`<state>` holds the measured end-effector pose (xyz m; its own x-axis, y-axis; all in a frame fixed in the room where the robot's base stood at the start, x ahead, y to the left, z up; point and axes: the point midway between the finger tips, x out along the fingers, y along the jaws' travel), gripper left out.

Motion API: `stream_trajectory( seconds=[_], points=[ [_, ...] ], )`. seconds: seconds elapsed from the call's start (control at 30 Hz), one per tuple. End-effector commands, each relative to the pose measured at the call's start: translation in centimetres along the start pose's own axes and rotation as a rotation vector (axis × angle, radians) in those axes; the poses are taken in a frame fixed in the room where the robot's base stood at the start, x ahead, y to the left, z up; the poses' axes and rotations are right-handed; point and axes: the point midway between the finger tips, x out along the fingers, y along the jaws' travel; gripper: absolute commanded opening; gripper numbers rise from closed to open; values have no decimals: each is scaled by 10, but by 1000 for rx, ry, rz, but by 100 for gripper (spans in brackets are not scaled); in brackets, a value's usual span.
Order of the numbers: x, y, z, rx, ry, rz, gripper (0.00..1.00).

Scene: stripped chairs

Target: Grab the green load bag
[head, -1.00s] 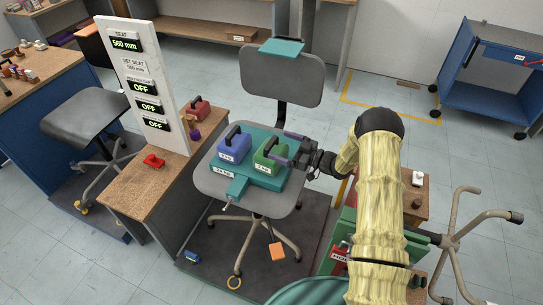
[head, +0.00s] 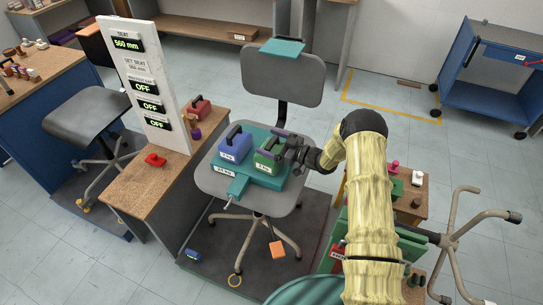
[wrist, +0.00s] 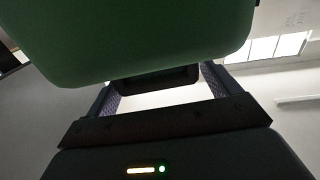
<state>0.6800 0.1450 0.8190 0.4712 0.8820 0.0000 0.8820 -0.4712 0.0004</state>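The green load bag (head: 266,165) stands on the right of a teal plate on the chair seat. A dark handle is on its top. My gripper (head: 279,145) is at the upper right side of the bag, by the handle. In the wrist view the green bag (wrist: 130,35) fills the top, with its dark handle (wrist: 155,80) in front of my gripper (wrist: 158,84). The fingers are spread, one on each side of the handle. Contact with the handle cannot be made out.
A blue load bag (head: 234,152) stands just left of the green one on the teal plate (head: 237,187). The grey chair backrest (head: 282,78) rises behind. A white display panel (head: 147,85) and wooden bench (head: 150,187) are at left. A metal chair base (head: 450,240) is at right.

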Motion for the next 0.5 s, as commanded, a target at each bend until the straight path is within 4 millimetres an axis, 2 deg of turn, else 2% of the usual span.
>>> stream_trajectory(
  seconds=[0.03, 0.07, 0.4, 0.5],
  points=[
    [-1, 1, 0, 0, 0, 2, 78],
    [-1, 1, 0, 0, 0, 3, 72],
    [-2, 1, 0, 0, -1, 3, 6],
    [0, 2, -6, -5, 10, 2, 5]
  ],
)
